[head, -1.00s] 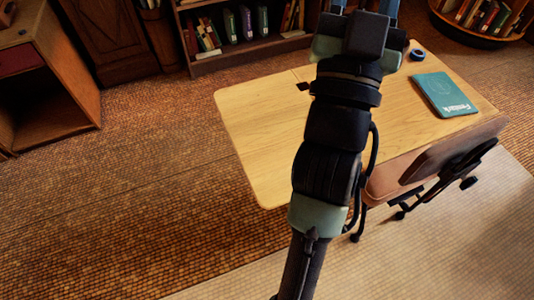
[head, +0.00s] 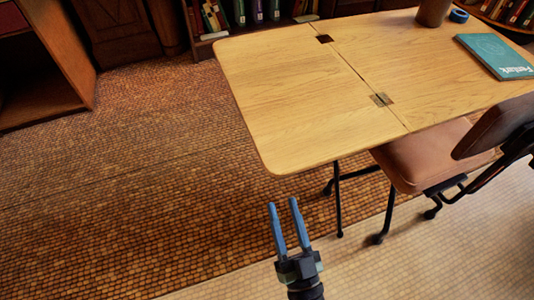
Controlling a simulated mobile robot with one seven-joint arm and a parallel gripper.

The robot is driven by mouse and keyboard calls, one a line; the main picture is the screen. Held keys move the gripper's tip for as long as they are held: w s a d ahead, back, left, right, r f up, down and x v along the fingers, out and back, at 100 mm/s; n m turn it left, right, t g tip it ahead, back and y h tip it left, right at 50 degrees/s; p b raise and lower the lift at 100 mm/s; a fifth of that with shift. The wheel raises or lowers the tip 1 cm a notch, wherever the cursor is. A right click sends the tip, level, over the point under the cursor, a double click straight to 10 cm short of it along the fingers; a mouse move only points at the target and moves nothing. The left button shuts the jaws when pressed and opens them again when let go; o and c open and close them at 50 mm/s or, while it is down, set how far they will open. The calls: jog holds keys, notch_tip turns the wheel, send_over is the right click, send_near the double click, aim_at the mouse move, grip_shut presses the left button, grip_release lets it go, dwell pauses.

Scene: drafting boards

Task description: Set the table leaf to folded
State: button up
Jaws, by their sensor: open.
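The wooden table leaf (head: 290,100) is the left part of the table and lies level with the main tabletop (head: 420,65). A straight seam with two small hinges, a dark far hinge (head: 324,39) and a brassy near hinge (head: 381,99), divides them. My gripper (head: 283,203) has two blue fingers pointing up in the picture, spread apart with nothing between them. It is in front of the leaf's near edge, below it in the picture and apart from it.
A brown chair (head: 425,155) stands at the table's near right side. A teal book (head: 495,56), a brown cup (head: 433,12) and a blue ring (head: 459,16) are on the main tabletop. A wooden cabinet (head: 50,65) is at left. The floor left of the leaf is clear.

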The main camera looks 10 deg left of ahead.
aim_at(269, 155)
jog(key=b+x, duration=0.2)
jog(key=x, duration=1)
jog(key=shift+w+r, duration=0.15)
jog(key=shift+r, duration=0.1)
grip_shut()
dwell(0.9)
